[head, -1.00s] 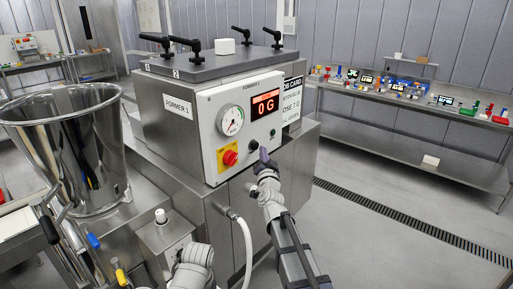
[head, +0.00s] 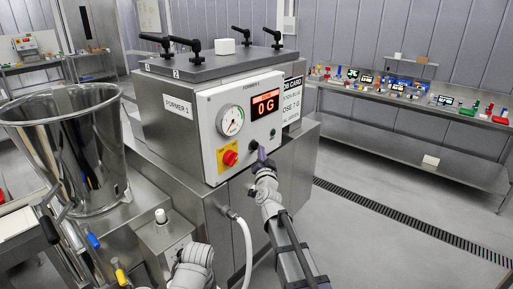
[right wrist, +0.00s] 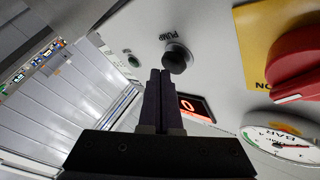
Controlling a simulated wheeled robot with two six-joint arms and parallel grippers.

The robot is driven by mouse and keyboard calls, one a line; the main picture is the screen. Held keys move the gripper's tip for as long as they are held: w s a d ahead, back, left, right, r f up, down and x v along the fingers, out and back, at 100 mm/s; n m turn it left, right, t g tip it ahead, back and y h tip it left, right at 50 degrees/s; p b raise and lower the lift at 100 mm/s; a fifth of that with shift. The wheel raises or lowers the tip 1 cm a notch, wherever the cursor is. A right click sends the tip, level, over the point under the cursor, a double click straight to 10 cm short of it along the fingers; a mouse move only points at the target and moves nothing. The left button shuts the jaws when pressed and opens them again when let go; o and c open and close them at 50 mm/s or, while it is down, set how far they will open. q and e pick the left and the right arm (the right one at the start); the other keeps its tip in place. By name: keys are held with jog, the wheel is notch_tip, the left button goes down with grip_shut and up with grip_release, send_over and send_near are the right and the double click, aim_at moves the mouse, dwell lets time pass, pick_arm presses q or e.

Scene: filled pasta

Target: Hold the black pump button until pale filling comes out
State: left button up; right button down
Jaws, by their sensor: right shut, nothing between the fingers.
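The black pump button (right wrist: 177,58) shows in the right wrist view, beside the PUMP lettering on the pale panel of the former. It also shows small in the head view (head: 253,145), just left of my gripper tips. My right gripper (head: 262,154) is shut and empty, pointing at the panel. In the right wrist view its fingertips (right wrist: 160,73) lie right beside the button; I cannot tell whether they touch it. The red display (head: 265,104) reads 0 G. I see no pale filling. My left gripper is not in view.
A red knob on a yellow plate (head: 228,157) and a pressure gauge (head: 230,120) sit left of the button. A green button (right wrist: 134,61) is on the same panel. A steel hopper (head: 70,150) stands left; a white hose (head: 244,245) hangs below.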

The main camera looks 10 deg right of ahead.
jog(key=shift+w+a, duration=0.25)
jog(key=shift+w, duration=0.05)
dwell(2.6)
dwell(1.4)
jog(key=shift+s+d, duration=0.5)
jog(key=shift+s, duration=0.15)
jog(key=s+d, duration=0.1)
jog(key=s, duration=0.1)
jog(key=s+d, duration=0.2)
dwell(0.4)
